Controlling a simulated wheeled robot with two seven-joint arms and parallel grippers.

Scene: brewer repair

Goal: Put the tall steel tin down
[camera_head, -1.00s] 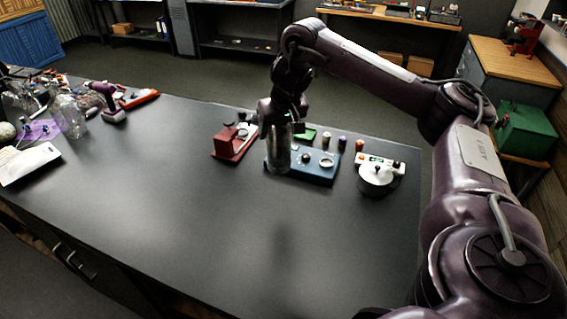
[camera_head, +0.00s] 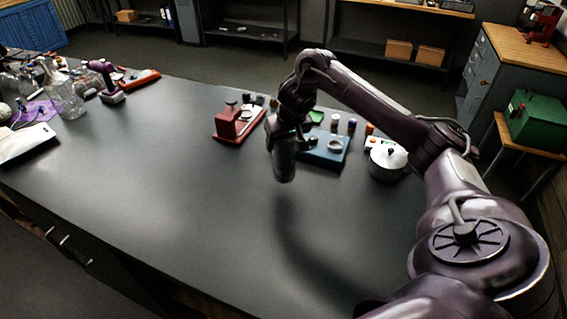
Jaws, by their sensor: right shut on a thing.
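The tall steel tin (camera_head: 284,166) is a dark grey upright cylinder near the middle of the view. My right gripper (camera_head: 283,142) is shut on its upper part, and the fingers are hard to make out. The tin appears to be held above the dark table (camera_head: 190,200), with a shadow on the table below and to the right of it. It hangs in front of the blue base and hides part of its left end. My left gripper is not in view.
A red device (camera_head: 236,122) stands behind left of the tin. A blue base (camera_head: 326,146) and a white round pot (camera_head: 388,160) stand to its right. Glass flasks (camera_head: 62,95) and a drill (camera_head: 108,82) are at far left. The table's front and middle are clear.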

